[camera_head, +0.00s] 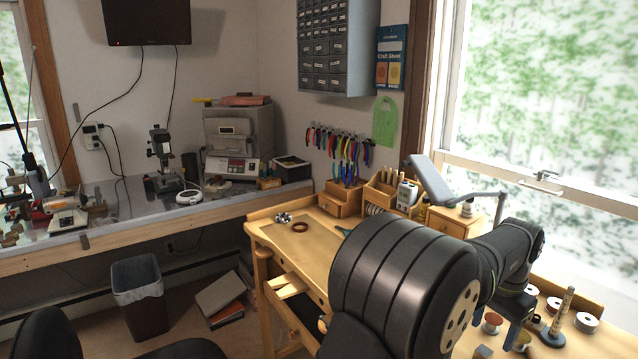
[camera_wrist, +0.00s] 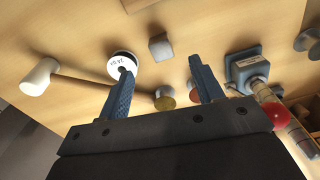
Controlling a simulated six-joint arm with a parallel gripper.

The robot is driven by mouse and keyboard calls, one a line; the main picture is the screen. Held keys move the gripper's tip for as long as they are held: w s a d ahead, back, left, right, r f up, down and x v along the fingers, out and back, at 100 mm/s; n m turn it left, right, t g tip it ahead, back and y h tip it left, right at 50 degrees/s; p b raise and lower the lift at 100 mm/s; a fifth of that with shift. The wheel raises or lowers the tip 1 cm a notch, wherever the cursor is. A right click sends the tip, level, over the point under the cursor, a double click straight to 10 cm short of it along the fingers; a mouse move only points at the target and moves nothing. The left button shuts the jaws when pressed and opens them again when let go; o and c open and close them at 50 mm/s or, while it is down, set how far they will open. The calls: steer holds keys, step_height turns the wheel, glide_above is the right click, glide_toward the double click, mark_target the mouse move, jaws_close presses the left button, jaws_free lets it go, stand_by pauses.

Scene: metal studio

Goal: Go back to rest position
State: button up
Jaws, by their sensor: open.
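My gripper shows in the wrist view (camera_wrist: 166,80) with its two blue-grey fingers spread apart and nothing between them. In the head view my arm reaches across the wooden workbench (camera_head: 318,243) toward the right, and the gripper end points down over the bench's right part. My large dark arm link hides much of the bench. In the wrist view, a white labelled disc (camera_wrist: 122,64) lies partly behind the left finger. A brass-coloured disc (camera_wrist: 165,99) and a reddish disc (camera_wrist: 197,97) lie beyond the gap between the fingers.
A grey cube (camera_wrist: 160,47), a white-headed mallet (camera_wrist: 40,76) and a blue base (camera_wrist: 246,66) are near the fingers. Several spools, including a white one (camera_head: 586,322), stand near the window side. A wooden drawer box (camera_head: 340,199) stands at the back; the bench's left part is mostly clear.

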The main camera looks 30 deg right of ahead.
steer(key=shift+w+f, duration=0.1)
steer(key=shift+f, duration=1.35)
steer(key=shift+r, duration=0.25)
steer(key=s+a+r, duration=0.1)
steer(key=s+r, duration=0.8)
steer(key=s, duration=0.2)
steer(key=shift+s+r, duration=0.3)
steer(key=shift+s, duration=0.05)
steer(key=shift+a, duration=0.1)
